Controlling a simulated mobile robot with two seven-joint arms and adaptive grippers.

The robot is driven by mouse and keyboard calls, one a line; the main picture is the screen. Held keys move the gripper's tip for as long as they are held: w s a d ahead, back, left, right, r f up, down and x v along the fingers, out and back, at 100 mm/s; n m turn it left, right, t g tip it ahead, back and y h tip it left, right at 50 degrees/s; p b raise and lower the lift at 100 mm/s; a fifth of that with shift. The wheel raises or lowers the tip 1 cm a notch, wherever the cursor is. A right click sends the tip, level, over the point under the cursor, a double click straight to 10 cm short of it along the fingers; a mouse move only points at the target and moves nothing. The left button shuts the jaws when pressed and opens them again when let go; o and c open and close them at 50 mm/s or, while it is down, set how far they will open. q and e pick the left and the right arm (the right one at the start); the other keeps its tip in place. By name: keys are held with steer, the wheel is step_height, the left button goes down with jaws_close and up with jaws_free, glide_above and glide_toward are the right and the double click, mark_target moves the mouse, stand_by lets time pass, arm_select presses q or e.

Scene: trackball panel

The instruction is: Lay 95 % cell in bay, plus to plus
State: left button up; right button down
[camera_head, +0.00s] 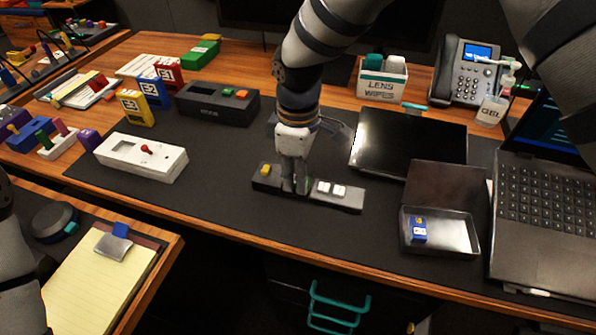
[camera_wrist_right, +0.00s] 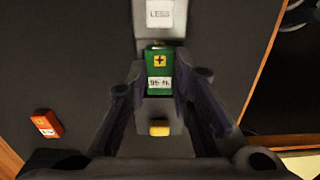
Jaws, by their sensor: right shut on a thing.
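A green cell (camera_wrist_right: 160,70) with a yellow plus mark and a white label shows in the right wrist view. The label reads upside down, seemingly 95 %. My right gripper (camera_head: 296,190) points down and is shut on this cell, with one finger on each side. It is over a dark strip-shaped panel (camera_head: 344,204), between a yellow button (camera_head: 265,169) and white keys (camera_head: 331,188). The cell's plus end faces the white keys. Whether it rests in the panel or hovers just above, I cannot tell. My left gripper is out of view.
An open metal tin (camera_head: 462,236) holds a blue cell (camera_head: 418,228). A white box with a red knob (camera_head: 140,158) stands to the left, a black box (camera_head: 218,108) behind. A laptop (camera_head: 545,195) bounds the right. The dark mat in front of the panel is clear.

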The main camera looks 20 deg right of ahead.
steer(key=shift+f, duration=0.25)
stand_by(0.3)
steer(key=c, duration=1.3)
jaws_free()
steer(key=shift+c, duration=0.2)
step_height(320, 180, up, 12)
